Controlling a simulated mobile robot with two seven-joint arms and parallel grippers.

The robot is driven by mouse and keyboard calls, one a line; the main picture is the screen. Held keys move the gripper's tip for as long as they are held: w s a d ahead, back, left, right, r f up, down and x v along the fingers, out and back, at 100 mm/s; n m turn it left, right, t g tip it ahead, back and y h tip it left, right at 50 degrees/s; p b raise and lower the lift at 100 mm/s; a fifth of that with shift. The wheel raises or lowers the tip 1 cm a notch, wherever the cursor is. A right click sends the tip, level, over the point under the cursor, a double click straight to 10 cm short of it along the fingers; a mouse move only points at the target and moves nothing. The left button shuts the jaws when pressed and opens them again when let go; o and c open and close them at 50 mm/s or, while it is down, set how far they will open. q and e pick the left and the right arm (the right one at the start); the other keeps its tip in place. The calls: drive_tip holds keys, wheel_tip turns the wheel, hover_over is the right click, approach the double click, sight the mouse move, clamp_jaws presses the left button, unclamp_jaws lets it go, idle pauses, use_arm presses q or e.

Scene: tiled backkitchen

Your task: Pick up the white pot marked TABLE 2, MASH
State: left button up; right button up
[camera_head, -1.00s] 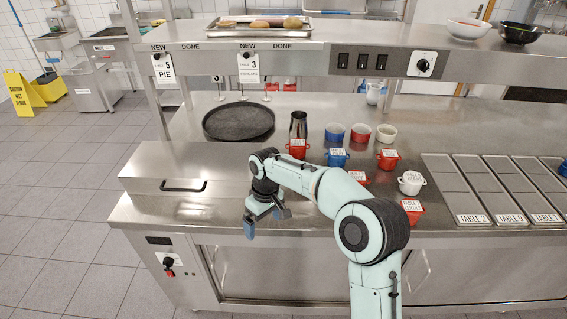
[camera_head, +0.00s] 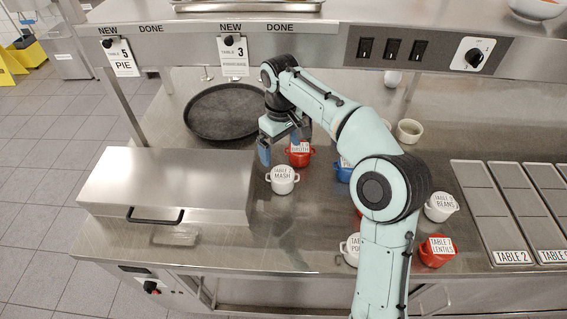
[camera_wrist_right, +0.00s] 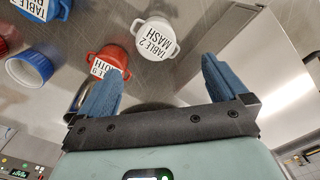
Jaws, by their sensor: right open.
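The white pot marked TABLE 2, MASH (camera_head: 283,187) stands upright on the steel counter, right of the steel box, with its label on top. My right gripper (camera_head: 285,150) is open and empty, just behind and above the pot in the head view. In the right wrist view the white pot (camera_wrist_right: 155,40) lies beyond the open fingers (camera_wrist_right: 163,72), roughly between their lines and apart from them. A red pot (camera_head: 299,157) stands close beside it, partly hidden by the gripper. My left gripper is not in view.
A dark round tray (camera_head: 222,113) lies behind left; a steel box with a black handle (camera_head: 170,187) stands left. A blue pot (camera_head: 344,174), a TABLE 2 BEANS pot (camera_head: 441,207) and a red lentils pot (camera_head: 437,251) are to the right. A shelf (camera_head: 200,45) runs overhead.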

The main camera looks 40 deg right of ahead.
sight(283, 173)
wheel_tip(283, 173, down, 7)
drive_tip(key=shift+d+f+b, duration=0.1)
drive_tip(key=shift+d+b, duration=0.05)
drive_tip(key=shift+b, duration=0.8)
drive_tip(key=f, duration=0.5)
drive_tip(key=shift+w+d+f+b, duration=0.15)
drive_tip(key=shift+d+f+b, duration=0.05)
drive_tip(key=shift+f+b, duration=0.1)
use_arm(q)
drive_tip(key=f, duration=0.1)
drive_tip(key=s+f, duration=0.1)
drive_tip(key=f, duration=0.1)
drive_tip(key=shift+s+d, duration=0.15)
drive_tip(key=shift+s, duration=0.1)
use_arm(e)
drive_tip(key=c, duration=1.2)
drive_tip(key=shift+r, duration=0.15)
drive_tip(key=shift+c, duration=0.2)
